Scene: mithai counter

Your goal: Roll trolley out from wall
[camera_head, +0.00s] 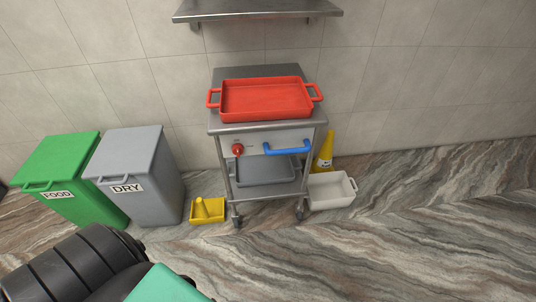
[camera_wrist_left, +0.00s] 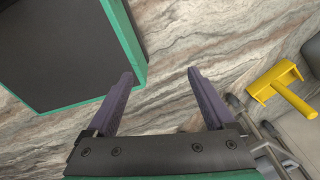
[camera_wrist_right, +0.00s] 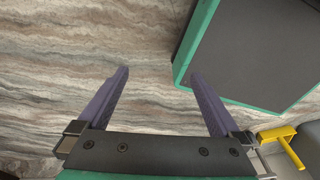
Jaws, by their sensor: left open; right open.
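The steel trolley (camera_head: 265,126) stands on its castors close to the tiled wall in the head view. A red two-handled tray (camera_head: 266,99) sits on its top. Its front panel carries a red knob (camera_head: 237,149) and a blue bar handle (camera_head: 289,149). A grey tray (camera_head: 264,172) sits on its lower shelf. My left gripper (camera_wrist_left: 160,76) is open and empty over bare floor in the left wrist view. My right gripper (camera_wrist_right: 159,75) is open and empty over bare floor in the right wrist view. Neither gripper's fingers show in the head view, and neither touches the trolley.
A yellow tray (camera_head: 195,217) with an upright piece lies left of the trolley's wheels. A white bin (camera_head: 330,192) and a yellow cone-like object (camera_head: 324,152) stand at its right. Grey DRY (camera_head: 150,165) and green FOOD (camera_head: 72,160) bins stand left. Floor in front is clear.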

